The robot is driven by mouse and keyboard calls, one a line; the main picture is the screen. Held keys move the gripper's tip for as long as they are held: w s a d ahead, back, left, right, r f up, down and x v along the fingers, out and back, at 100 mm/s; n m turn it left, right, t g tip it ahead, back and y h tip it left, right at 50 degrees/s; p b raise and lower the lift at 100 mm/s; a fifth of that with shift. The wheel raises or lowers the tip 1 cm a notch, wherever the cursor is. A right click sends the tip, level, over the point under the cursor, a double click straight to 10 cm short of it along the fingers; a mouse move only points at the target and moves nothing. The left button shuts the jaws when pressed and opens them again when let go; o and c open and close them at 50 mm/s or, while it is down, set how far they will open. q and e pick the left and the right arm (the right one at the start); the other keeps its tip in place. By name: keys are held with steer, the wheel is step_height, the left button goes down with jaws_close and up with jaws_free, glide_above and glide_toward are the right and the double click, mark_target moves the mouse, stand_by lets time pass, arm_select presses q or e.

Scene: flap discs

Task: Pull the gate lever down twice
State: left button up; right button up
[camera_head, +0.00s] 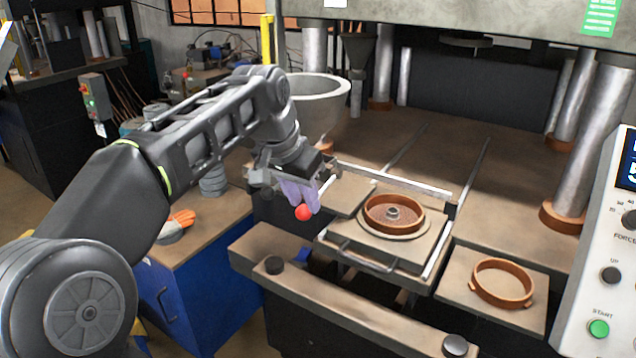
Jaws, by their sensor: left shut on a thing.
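My left gripper (302,196) reaches in from the left on its long dark arm. Its pale purple fingers are shut on the gate lever, whose red ball knob (304,213) shows at the fingertips. The lever's rod is mostly hidden by the fingers and wrist. The knob is beside the left side of a metal frame (432,262) that holds a round brown mould ring (394,213) with a hub in its middle. My right gripper is not in view.
A second brown ring (501,282) sits on a plate at the right. A grey bowl-shaped hopper (318,103) stands behind my wrist. Thick press columns (590,150) and a control panel (604,250) bound the right side. Orange gloves (180,221) lie on the blue cabinet at left.

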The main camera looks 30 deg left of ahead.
mark_target(301, 210)
arm_select(q)
steer(key=shift+s+f+b, duration=0.1)
steer(key=shift+f+b, duration=1.45)
steer(key=shift+f, duration=0.7)
steer(key=shift+r, duration=0.25)
step_height(301, 210, up, 8)
steer(key=p, duration=0.7)
step_height(301, 210, up, 3)
steer(key=p, duration=0.2)
steer(key=shift+f+p, duration=0.2)
steer(key=shift+p, duration=0.15)
steer(key=shift+r+p, duration=0.35)
steer(key=shift+r, duration=0.6)
